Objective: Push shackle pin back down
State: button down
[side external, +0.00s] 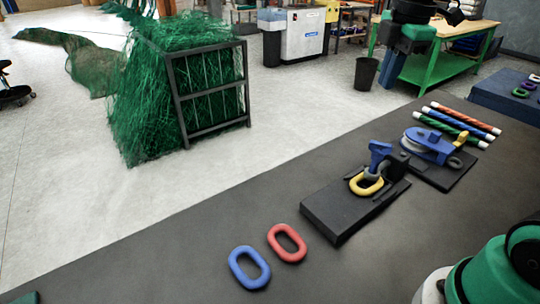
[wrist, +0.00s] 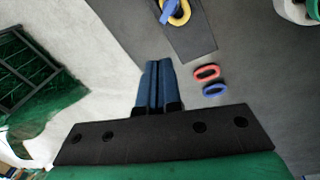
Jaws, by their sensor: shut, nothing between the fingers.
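The shackle pin (side external: 379,154) has a blue head and stands up from a dark block (side external: 330,215) in the side external view. A yellow link (side external: 366,188) lies at its foot. How deep the pin sits cannot be told. In the wrist view, the blue pin (wrist: 167,11) and the yellow link (wrist: 184,12) show at the top edge, partly cut off. My gripper (side external: 386,78) is up in the air, well above and apart from the pin. Its two blue fingers (wrist: 155,63) are side by side and shut, with nothing between them.
A red link (side external: 287,243) and a blue link (side external: 249,268) lie left of the block. A blue pulley block (side external: 430,144) and several striped rods (side external: 461,121) lie behind it. A green net on a rack (side external: 180,95) stands on the floor beyond the dark table (side external: 200,255).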

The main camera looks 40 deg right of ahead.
aim_at(381, 144)
jog(key=f+n, duration=0.1)
jog(key=f, duration=0.2)
jog(key=d+f+n+g, duration=0.1)
jog(key=f, duration=0.3)
jog(key=d+f+n, duration=0.1)
jog(key=f+n, duration=0.1)
jog(key=f, duration=0.2)
jog(key=shift+s+d+f+g, duration=0.1)
jog(key=shift+s+g, duration=0.2)
jog(key=shift+s, duration=0.1)
jog(key=shift+f, duration=0.1)
jog(key=shift+f, duration=1.5)
jog(key=shift+r, duration=0.1)
